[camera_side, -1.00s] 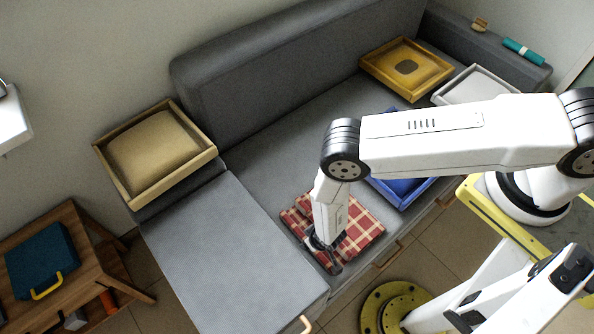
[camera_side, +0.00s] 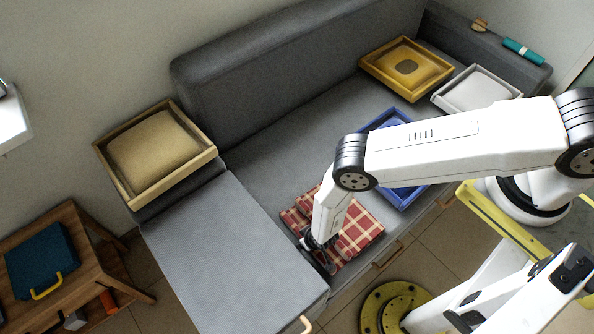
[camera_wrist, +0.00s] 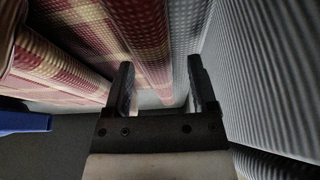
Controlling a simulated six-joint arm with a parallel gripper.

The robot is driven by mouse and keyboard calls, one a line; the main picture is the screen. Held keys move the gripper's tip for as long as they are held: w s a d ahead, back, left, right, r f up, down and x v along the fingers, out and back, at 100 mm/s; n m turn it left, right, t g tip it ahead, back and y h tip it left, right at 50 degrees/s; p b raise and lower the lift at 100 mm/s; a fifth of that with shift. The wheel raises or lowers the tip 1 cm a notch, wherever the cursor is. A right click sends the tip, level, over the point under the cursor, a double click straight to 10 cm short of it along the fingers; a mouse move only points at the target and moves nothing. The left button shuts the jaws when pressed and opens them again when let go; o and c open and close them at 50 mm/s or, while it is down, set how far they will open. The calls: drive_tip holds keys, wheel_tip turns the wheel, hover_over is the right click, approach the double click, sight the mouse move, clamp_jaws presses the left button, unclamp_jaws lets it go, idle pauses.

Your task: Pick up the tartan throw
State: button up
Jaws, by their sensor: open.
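The tartan throw (camera_side: 357,229) is a folded red and cream checked cloth lying flat on the grey sofa seat, near its front edge. My gripper (camera_side: 320,257) is down at the throw's front left edge in the side view. In the wrist view my gripper (camera_wrist: 160,80) has its two dark fingers apart, with red checked folds of the throw (camera_wrist: 90,35) ahead and to the left. Grey ribbed fabric lies to the right. My wrist hides part of the throw in the side view, and I cannot tell whether the fingers touch it.
A blue tray (camera_side: 406,195) is right of the throw, partly behind my arm. A yellow tray (camera_side: 372,67) and a white tray (camera_side: 443,99) stand farther back. A wooden tray with a beige cushion (camera_side: 150,152) is at left. The grey chaise (camera_side: 225,245) is bare.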

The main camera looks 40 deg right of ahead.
idle(0.5)
clamp_jaws()
idle(1.3)
